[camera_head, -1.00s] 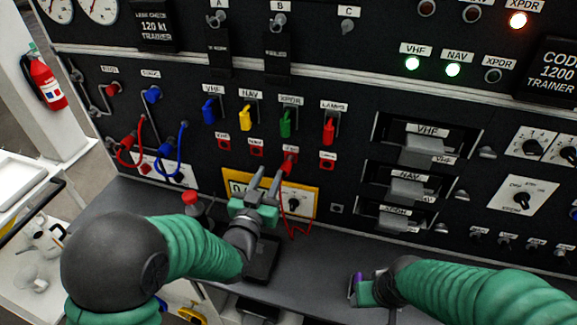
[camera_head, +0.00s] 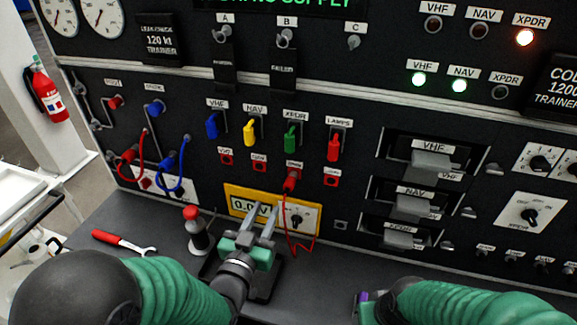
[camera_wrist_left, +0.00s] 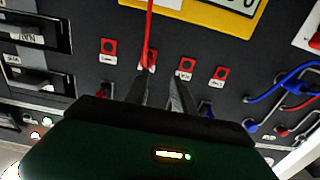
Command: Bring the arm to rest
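My left gripper (camera_head: 262,210) is in front of the yellow meter (camera_head: 240,203), low over the bench. Its two grey fingers are apart with nothing between them. The fingers also show in the left wrist view (camera_wrist_left: 160,88), pointing toward the panel. A red plug (camera_head: 291,180) sits in the socket under the XPDR switch, just beyond the fingers, with its red lead hanging in front of the meter. My right gripper (camera_head: 368,300) is low at the bottom, partly cut off, and its fingers cannot be made out.
A red-capped cylinder (camera_head: 197,230) stands left of my left gripper. A red-handled wrench (camera_head: 122,242) lies on the bench (camera_head: 330,270). Red (camera_head: 143,160) and blue (camera_head: 182,165) leads loop from the panel at left. Drawer handles (camera_head: 412,206) jut out at right.

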